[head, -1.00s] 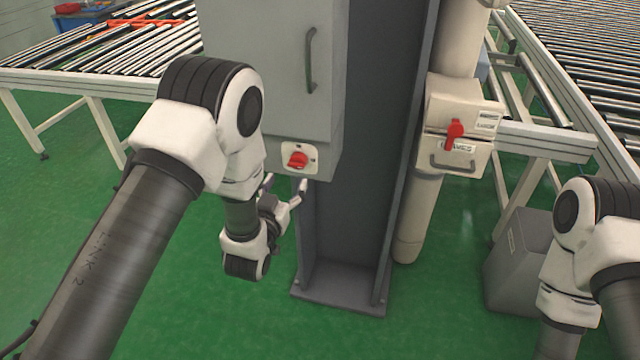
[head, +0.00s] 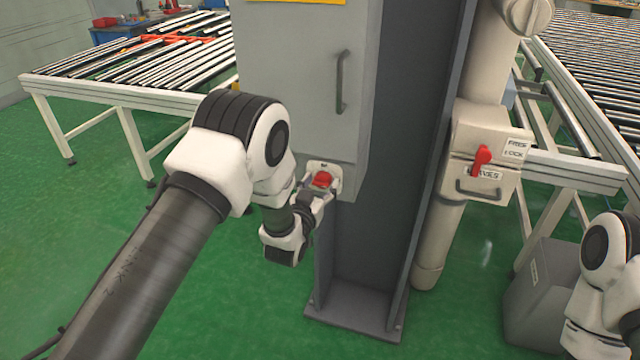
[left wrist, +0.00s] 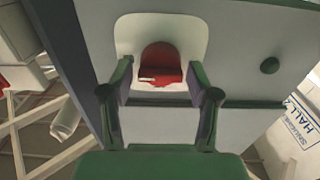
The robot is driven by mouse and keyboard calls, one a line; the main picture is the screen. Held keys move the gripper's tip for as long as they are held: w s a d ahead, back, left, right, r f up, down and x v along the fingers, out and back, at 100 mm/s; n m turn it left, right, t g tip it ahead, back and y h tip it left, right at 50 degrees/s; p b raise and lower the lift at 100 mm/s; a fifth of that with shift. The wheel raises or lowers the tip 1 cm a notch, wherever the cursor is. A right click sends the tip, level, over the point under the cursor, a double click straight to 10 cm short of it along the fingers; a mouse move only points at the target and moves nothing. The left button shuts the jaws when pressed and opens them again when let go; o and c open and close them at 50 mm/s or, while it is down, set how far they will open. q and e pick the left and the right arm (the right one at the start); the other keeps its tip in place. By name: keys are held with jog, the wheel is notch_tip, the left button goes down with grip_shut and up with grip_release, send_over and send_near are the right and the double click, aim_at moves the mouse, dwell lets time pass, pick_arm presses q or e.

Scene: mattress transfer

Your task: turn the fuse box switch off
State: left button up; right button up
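The fuse box (head: 305,90) is a grey cabinet on a dark steel column, with a vertical handle on its door. Its red rotary switch (head: 323,179) sits on a pale plate at the lower edge. In the left wrist view the red switch (left wrist: 161,66) shows on its white plate (left wrist: 190,30). My left gripper (head: 318,190) is at the switch; in the left wrist view its fingers (left wrist: 160,85) stand apart on either side of the knob, with gaps visible. Contact is not visible. My right arm shows at the right edge, but its gripper is out of view.
A beige box with a red lever (head: 482,160) is on a pipe right of the column. Roller conveyors stand at left (head: 130,65) and right (head: 590,80). A grey bin (head: 535,295) is on the green floor at lower right.

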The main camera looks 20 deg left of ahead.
pick_arm(q)
jog(key=c, duration=0.7)
jog(key=shift+n, duration=0.3)
jog(key=n+b, duration=0.2)
jog(key=n, duration=0.1)
jog(key=shift+a+f, duration=0.1)
jog(key=n+b, duration=0.1)
jog(key=n, duration=0.4)
jog(key=shift+b, duration=0.3)
jog(key=n+b, duration=0.1)
jog(key=n, duration=0.3)
jog(key=shift+a+f+n, duration=0.1)
jog(key=shift+n, duration=0.2)
jog(key=n+b, duration=0.1)
jog(key=n, duration=0.3)
jog(key=shift+n, duration=0.4)
